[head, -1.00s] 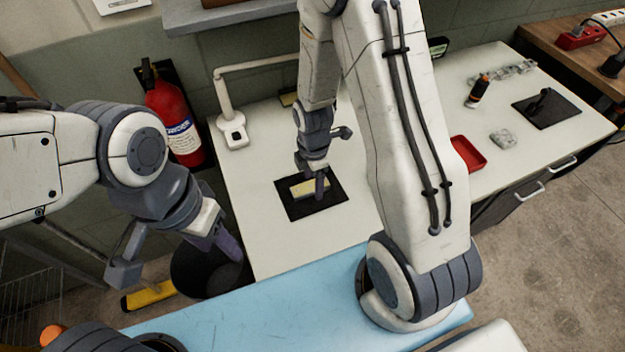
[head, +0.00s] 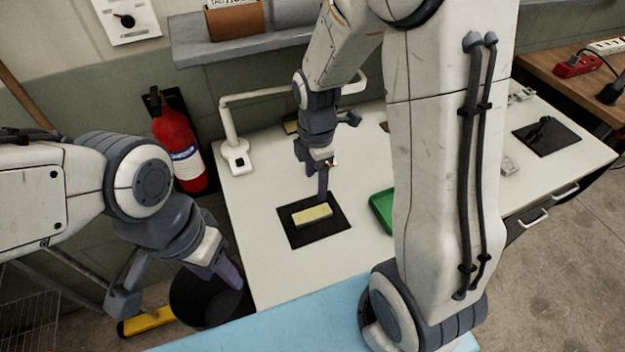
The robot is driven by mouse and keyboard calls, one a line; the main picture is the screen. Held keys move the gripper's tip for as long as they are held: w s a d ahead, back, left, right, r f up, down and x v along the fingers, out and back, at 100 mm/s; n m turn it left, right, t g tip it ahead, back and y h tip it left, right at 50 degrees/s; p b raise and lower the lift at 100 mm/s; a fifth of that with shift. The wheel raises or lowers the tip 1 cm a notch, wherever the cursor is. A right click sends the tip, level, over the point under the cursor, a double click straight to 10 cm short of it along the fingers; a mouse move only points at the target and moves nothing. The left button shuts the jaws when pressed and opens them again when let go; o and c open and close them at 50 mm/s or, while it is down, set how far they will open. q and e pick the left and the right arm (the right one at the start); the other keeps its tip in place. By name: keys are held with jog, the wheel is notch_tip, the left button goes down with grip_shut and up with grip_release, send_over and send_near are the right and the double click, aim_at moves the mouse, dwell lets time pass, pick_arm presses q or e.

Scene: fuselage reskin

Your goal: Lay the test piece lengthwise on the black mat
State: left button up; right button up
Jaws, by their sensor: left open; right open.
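The test piece (head: 312,214), a pale yellow block, lies flat on the black mat (head: 303,237) on the white worktop. Its long side runs roughly left to right, along the mat's width as seen here. My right gripper (head: 338,155) is open and empty, above and behind the test piece and apart from it. One of its fingers points down near the mat's far edge. My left gripper (head: 178,288) is open and empty at the left, in front of the worktop and over a dark bin.
A green tray (head: 381,208) sits right of the mat, partly hidden by my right arm. A white lamp (head: 236,155) stands at the back left. A second black mat (head: 546,138) with a dark tool lies at the far right. A fire extinguisher (head: 178,150) hangs on the wall.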

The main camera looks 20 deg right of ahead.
jog(key=s+a+r+m, duration=0.4)
jog(key=s+a+m, duration=0.1)
jog(key=s, duration=0.4)
jog(key=s+a+r+m+y, duration=0.1)
jog(key=s+a+r+m, duration=0.3)
jog(key=s, duration=0.5)
jog(key=a+m, duration=0.2)
jog(key=a, duration=0.1)
jog(key=shift+a+r, duration=0.3)
jog(key=shift+r, duration=0.05)
